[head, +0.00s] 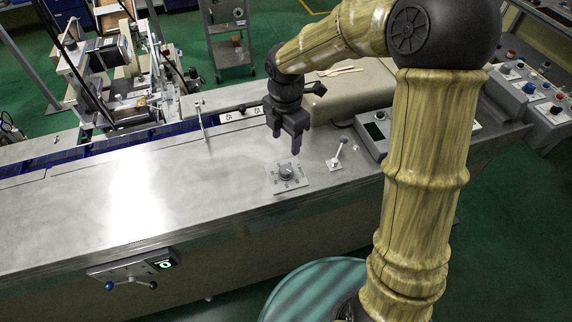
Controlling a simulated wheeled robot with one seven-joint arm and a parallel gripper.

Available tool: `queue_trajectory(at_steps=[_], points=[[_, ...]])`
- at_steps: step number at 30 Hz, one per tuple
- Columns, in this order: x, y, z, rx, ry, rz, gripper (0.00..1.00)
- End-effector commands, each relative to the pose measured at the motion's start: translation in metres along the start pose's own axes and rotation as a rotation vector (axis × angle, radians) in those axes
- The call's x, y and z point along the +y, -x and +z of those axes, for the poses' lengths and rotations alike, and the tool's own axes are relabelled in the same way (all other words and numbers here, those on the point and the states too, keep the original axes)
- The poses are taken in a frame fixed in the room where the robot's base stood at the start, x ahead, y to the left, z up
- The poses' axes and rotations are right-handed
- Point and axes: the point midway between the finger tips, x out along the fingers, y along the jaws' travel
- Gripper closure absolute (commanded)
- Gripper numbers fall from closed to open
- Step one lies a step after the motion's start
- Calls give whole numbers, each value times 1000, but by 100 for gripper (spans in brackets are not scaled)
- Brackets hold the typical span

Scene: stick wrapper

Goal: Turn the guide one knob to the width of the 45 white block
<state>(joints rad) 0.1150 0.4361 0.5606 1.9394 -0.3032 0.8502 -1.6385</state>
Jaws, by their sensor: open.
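A round grey knob (287,172) sits on a pale square dial plate (272,185) with small markings, on the steel bench top. Its exact pointer setting is too small to read. My gripper (287,146) points down above and just behind the knob in the picture, with its dark fingers apart and nothing between them. It looks clear of the knob. A white block (228,117) with black digits, which look like 45, lies by the blue conveyor. A second white marked block (257,111) is to its right; its number is unclear.
A small lever (338,153) on a plate stands right of the knob. A grey control box (374,134) is farther right. A thin upright post (200,118) stands by the blue conveyor (70,153). The bench top (110,200) left of the knob is bare.

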Motion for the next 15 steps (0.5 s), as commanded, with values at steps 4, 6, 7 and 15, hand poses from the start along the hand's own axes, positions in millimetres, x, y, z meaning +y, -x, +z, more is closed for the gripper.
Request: queue_trajectory(at_steps=[4, 6, 7, 15], points=[[-1, -28, -1, 2, 1, -4, 45], [0, -40, -1, 2, 1, -3, 45], [0, -46, 0, 2, 0, -4, 45], [-1, -93, -1, 2, 1, -3, 45]])
